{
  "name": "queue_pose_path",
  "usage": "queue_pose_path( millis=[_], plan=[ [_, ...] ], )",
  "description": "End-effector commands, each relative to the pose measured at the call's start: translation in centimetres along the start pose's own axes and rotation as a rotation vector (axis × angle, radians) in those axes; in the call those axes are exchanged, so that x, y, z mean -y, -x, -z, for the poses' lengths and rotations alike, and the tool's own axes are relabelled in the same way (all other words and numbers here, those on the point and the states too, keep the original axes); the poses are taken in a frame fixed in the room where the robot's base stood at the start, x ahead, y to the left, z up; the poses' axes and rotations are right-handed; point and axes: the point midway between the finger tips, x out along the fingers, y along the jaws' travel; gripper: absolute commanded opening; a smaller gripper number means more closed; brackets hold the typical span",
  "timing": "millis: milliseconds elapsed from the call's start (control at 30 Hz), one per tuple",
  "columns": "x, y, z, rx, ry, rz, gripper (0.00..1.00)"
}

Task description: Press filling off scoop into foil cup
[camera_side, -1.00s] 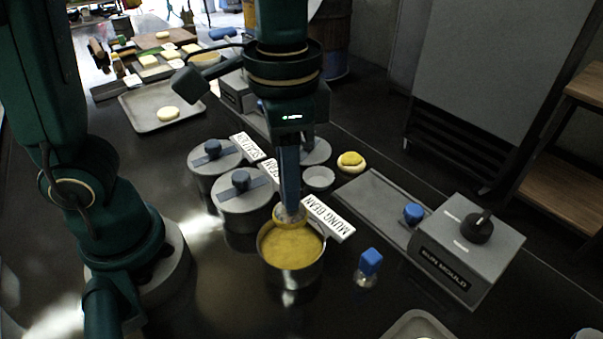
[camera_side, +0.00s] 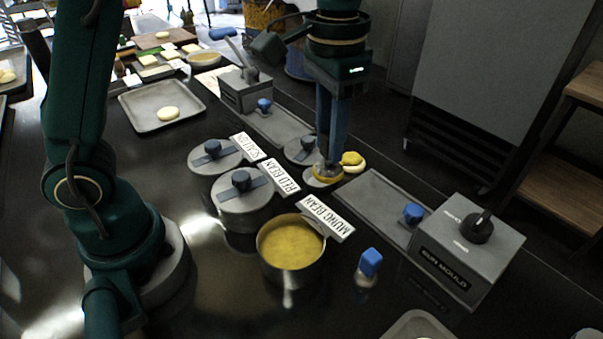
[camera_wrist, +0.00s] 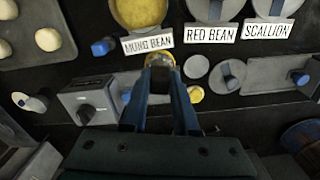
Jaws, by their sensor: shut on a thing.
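My gripper (camera_side: 328,152) points down and is shut on the scoop (camera_side: 326,167), whose small end shows below the fingers. Yellow filling (camera_side: 328,179) sits at the bottom of the scoop. The pale foil cup (camera_side: 309,183) is just beneath and partly hidden by the scoop in the side view. In the wrist view the scoop (camera_wrist: 160,59) shows between my fingertips (camera_wrist: 160,72), and the empty-looking foil cup (camera_wrist: 196,66) lies to its right. The exact height of the scoop above the cup is hard to tell.
An open pot of yellow filling (camera_side: 291,245) stands by the MUNG BEAN sign (camera_side: 325,218). Lidded pots (camera_side: 243,198) are to the left. A dough round with yellow filling (camera_side: 352,162) is close right of the scoop. A bun mould (camera_side: 462,250) is at right.

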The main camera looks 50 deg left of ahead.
Motion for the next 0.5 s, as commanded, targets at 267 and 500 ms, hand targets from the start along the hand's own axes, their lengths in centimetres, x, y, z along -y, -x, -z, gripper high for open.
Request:
queue_pose_path(
  millis=[267, 500],
  plan=[
    [7.6, -2.6, 4.0, 0.003, 0.239, 0.001, 0.0],
    [9.2, -4.0, 3.8, -0.001, 0.287, 0.002, 0.0]
  ],
)
